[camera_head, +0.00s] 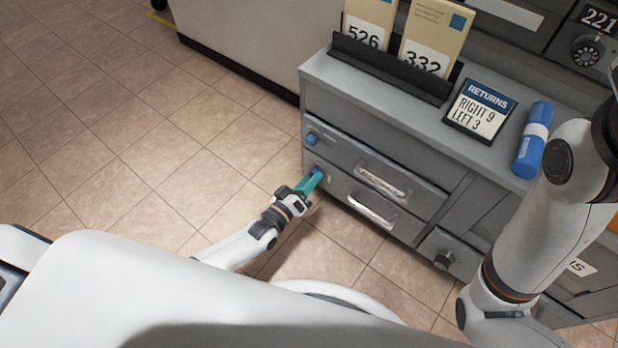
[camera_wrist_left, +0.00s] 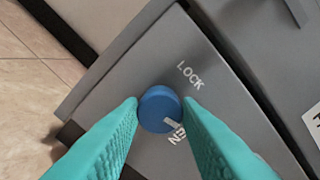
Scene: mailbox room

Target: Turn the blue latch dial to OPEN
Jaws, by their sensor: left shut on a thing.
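The blue latch dial (camera_wrist_left: 159,108) sits on a grey panel between the teal fingers of my left gripper (camera_wrist_left: 160,112). The fingers are shut on its sides. Its white mark points to the lower right, toward partly hidden white letters (camera_wrist_left: 178,136). The word LOCK (camera_wrist_left: 190,76) stands above and right of the dial. In the head view my left gripper (camera_head: 312,181) reaches the lower drawer's left end, where the blue dial (camera_head: 317,172) shows only in part. My right arm (camera_head: 545,215) is at the right, with its gripper out of view.
Another blue dial (camera_head: 311,139) is on the drawer above. Metal drawer handles (camera_head: 372,211) stick out to the right. Tiled floor (camera_head: 120,150) is clear at left.

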